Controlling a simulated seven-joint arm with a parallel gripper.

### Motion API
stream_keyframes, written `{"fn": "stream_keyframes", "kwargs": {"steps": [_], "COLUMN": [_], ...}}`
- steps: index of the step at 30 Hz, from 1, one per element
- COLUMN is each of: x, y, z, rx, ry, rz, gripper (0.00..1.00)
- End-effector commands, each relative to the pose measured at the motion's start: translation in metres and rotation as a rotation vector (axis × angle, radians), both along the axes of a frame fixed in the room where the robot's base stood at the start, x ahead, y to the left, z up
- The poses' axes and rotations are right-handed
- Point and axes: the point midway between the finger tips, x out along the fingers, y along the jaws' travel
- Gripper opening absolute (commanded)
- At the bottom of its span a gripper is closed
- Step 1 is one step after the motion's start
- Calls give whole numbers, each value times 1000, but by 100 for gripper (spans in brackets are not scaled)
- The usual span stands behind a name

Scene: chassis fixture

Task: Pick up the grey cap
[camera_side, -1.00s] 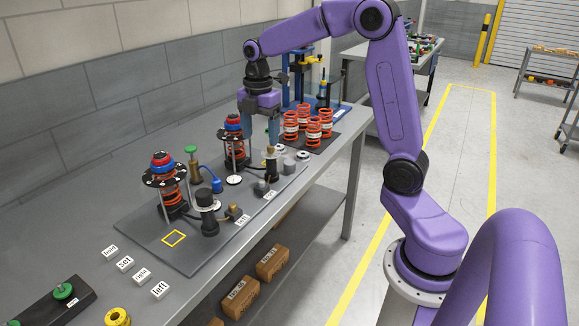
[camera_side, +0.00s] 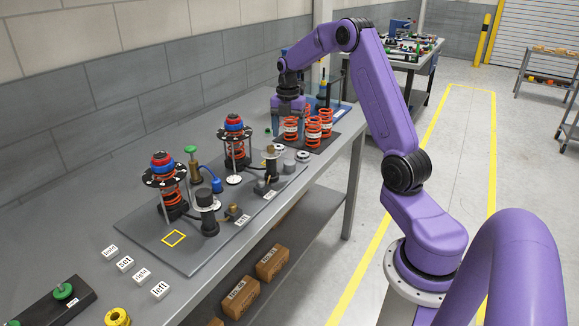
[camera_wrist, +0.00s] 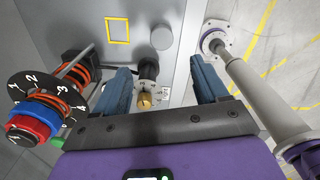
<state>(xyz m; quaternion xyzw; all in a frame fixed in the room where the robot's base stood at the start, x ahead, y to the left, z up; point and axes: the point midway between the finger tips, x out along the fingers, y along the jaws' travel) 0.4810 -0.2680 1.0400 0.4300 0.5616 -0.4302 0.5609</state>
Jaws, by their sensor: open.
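A short plain grey cylinder, which looks like the grey cap (camera_side: 289,166), stands at the right edge of the fixture plate (camera_side: 150,240) in the side view. A round grey top, probably the same cap (camera_wrist: 162,38), shows in the wrist view, beyond my fingertips. My gripper (camera_side: 290,112) is above the bench at the back, over or near the red springs (camera_side: 313,130), higher than the cap and apart from it. In the wrist view my gripper (camera_wrist: 161,70) has its two blue fingers spread wide with nothing held between them.
Two spring struts (camera_side: 168,185) (camera_side: 236,145) with red and blue tops stand on the plate. A black clamp post (camera_wrist: 148,68) with a brass piece (camera_wrist: 146,100) shows between my fingers in the wrist view. A blue press stands behind. Small white labels (camera_side: 125,263) lie at the front.

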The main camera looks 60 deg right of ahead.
Motion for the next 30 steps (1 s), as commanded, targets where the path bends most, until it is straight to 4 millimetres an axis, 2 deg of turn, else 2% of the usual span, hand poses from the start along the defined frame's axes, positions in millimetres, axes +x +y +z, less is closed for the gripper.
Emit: {"fn": "stream_keyframes", "kwargs": {"steps": [3,6,14,24,30], "x": [-1,0,-1,-4,-3], "y": [0,0,0,0,0], "z": [-23,-38,-55,-98,-104], "rx": [2,1,1,1,-1], "ry": [5,2,1,1,-1], "rz": [-1,0,-1,-1,0], "gripper": [73,73,73,73,73]}}
